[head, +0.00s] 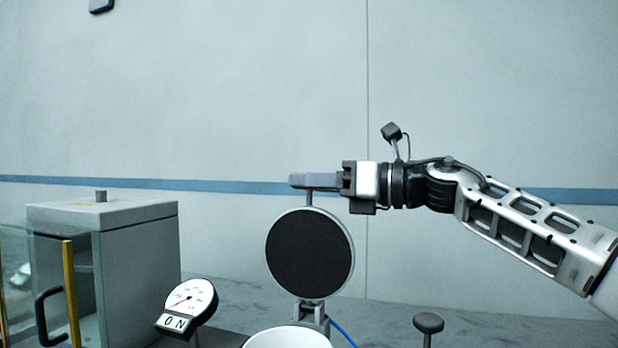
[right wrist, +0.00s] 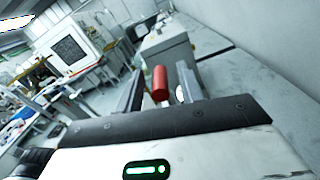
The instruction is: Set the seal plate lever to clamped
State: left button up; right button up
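The lever's thin rod (head: 309,199) stands upright at the top of a round black disc with a pale rim (head: 310,253), in the head view. My right gripper (head: 298,181) is level at the rod's upper end, and its fingers hide the handle there. In the right wrist view a red cylindrical handle (right wrist: 160,84) stands between the two fingers of this gripper (right wrist: 161,67). The fingers are apart, with a gap showing on both sides of the handle. Contact with it cannot be made out. My left gripper is not in view.
A grey cabinet (head: 140,255) with a glass door and black pull stands at left. A dial gauge (head: 190,297) with an ON sign stands left of the disc. A white round rim (head: 287,338) and a grey knob (head: 428,322) are low in front. The wall is behind.

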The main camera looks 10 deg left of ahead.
jog(key=shift+a, duration=0.4)
